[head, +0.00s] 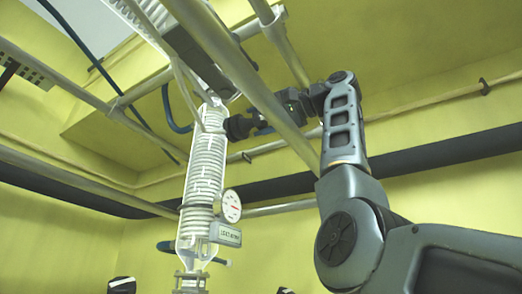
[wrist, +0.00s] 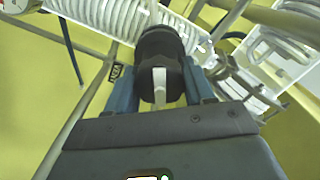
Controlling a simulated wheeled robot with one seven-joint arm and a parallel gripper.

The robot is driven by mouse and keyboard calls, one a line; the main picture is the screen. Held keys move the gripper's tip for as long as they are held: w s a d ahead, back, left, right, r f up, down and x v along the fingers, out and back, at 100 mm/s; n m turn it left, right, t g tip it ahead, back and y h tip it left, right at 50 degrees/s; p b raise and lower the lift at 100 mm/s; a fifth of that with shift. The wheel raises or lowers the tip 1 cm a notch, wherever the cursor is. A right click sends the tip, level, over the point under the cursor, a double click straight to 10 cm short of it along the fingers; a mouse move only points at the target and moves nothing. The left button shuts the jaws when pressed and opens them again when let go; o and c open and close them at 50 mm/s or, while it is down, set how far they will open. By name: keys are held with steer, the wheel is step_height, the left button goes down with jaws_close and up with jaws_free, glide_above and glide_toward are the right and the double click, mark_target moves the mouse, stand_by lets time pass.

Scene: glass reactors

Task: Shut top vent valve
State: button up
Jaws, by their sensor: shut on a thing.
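The top vent valve shows in the wrist view as a black round knob (wrist: 160,45) with a pale lever-like strip below it, beside a glass coil tube. My gripper (wrist: 162,80) has its two blue fingers on either side of the black valve body and is shut on it. In the head view my gripper (head: 252,126) reaches from the right to the dark valve knob (head: 236,128) at the upper part of the upright glass coil column (head: 205,165). Whether the valve is open or shut cannot be told.
A round gauge (head: 231,206) and a label plate (head: 227,234) sit lower on the column. Metal frame pipes (head: 232,68) cross close to my arm. A small dark tag (wrist: 115,75) hangs left of my gripper.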

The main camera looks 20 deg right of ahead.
steer(key=m, duration=0.6)
steer(key=shift+f, duration=0.15)
steer(key=m, duration=0.5)
steer(key=shift+m, duration=0.4)
steer(key=m, duration=0.6)
steer(key=shift+m, duration=2.8)
steer(key=o, duration=1)
steer(key=shift+o, duration=0.2)
steer(key=shift+s+d, duration=0.1)
